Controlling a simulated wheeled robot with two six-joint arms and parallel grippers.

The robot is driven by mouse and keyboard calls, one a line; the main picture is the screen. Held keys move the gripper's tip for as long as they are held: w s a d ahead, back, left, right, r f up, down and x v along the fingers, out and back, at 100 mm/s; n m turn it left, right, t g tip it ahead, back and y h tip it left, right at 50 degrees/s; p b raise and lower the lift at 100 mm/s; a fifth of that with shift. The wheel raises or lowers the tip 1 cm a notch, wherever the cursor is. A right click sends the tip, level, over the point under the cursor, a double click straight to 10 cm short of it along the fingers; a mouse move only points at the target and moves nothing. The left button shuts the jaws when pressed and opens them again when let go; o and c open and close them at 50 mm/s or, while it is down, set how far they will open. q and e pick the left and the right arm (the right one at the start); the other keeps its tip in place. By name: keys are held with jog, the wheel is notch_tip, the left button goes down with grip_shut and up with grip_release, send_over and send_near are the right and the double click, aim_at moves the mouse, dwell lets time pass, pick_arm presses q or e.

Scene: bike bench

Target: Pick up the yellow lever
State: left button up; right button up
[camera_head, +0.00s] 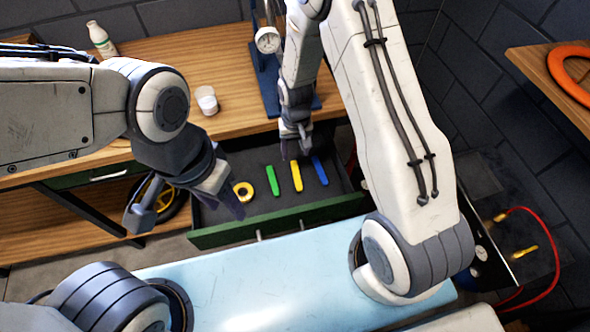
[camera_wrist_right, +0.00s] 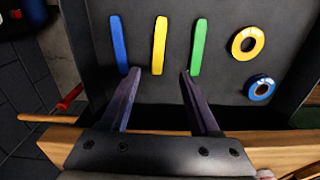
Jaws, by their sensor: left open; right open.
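The yellow lever (camera_head: 297,176) lies flat in the open drawer, between a green lever (camera_head: 272,180) and a blue lever (camera_head: 320,170). In the right wrist view the yellow lever (camera_wrist_right: 159,45) points away from me, its near end in line with the gap between my fingertips. My right gripper (camera_head: 295,147) is open and empty over the back of the drawer. Its spread fingers also show in the right wrist view (camera_wrist_right: 158,74); they appear apart from the lever. My left gripper (camera_head: 188,212) is open and empty at the drawer's left side.
The green-fronted drawer (camera_head: 290,217) also holds a yellow ring (camera_head: 243,191) and a blue ring (camera_wrist_right: 261,87). The wooden bench edge (camera_wrist_right: 270,140) is close to my right gripper. A white cup (camera_head: 206,100), a bottle (camera_head: 101,40) and a dial gauge (camera_head: 267,40) stand on the bench.

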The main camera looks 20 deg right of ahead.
send_over(297, 174)
jog(key=f, duration=0.5)
jog(key=shift+w+f+p, duration=0.2)
jog(key=shift+f+p, duration=0.15)
jog(key=shift+f, duration=0.05)
jog(key=f, duration=0.2)
jog(key=f+p, duration=0.1)
jog(key=f, duration=0.1)
jog(key=shift+s+a+f, duration=0.1)
jog(key=shift+s+f, duration=0.05)
jog(key=shift+s, duration=0.05)
jog(key=shift+f+p, duration=0.35)
jog(key=shift+f, duration=0.2)
jog(key=shift+f, duration=0.2)
grip_shut()
